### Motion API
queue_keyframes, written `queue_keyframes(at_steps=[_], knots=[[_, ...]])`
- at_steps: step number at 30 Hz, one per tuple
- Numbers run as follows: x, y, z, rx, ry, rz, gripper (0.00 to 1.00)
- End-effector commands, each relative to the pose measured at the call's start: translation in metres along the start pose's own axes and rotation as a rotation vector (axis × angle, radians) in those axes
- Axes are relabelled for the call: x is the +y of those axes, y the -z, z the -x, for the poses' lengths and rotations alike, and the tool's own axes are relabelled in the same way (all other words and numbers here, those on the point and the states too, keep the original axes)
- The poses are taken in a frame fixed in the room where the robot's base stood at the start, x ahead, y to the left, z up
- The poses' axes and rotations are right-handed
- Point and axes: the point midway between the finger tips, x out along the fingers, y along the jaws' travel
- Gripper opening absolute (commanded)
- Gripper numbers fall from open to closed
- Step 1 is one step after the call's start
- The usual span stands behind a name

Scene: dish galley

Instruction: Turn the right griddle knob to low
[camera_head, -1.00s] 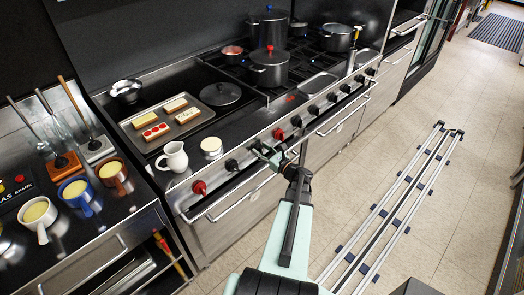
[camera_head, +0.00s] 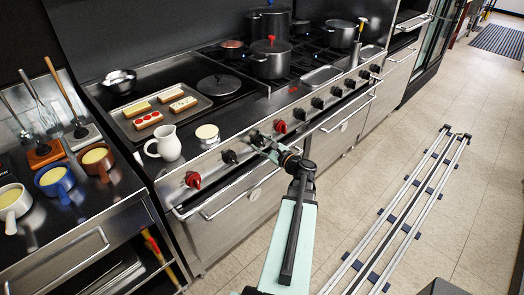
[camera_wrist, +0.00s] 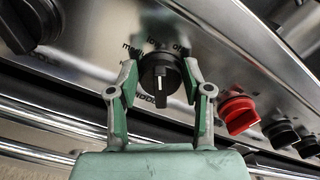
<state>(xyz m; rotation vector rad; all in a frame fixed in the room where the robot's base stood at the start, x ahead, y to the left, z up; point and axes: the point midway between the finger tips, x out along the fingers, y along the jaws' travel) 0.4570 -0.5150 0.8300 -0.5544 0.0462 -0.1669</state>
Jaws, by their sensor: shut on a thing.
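The griddle knob (camera_wrist: 160,74) is black, on the steel front panel. In the wrist view it sits between my fingertips, with small dark lettering around it; "low" and "off" are readable above it and part of "medium" at upper left. A white line on its face runs roughly up and down in the picture; I cannot tell which setting it marks. My gripper (camera_wrist: 158,82) is shut on this knob, with one green-padded finger at each side. In the head view my gripper (camera_head: 264,144) reaches the panel just left of a red knob (camera_head: 280,127) and partly hides the held knob.
Another black knob (camera_head: 229,157) is to the left, and a red knob (camera_head: 192,180) farther left. A steel oven handle (camera_head: 235,203) runs below the panel. A white pitcher (camera_head: 166,143) stands near the counter's front edge.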

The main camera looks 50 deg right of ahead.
Motion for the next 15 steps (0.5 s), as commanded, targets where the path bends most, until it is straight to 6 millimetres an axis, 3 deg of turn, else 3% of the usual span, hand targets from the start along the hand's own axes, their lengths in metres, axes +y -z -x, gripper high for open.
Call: queue_keyframes(at_steps=[15], knots=[[-0.0002, -0.0006, -0.0017, -0.002, 0.001, 0.082, 0.15]])
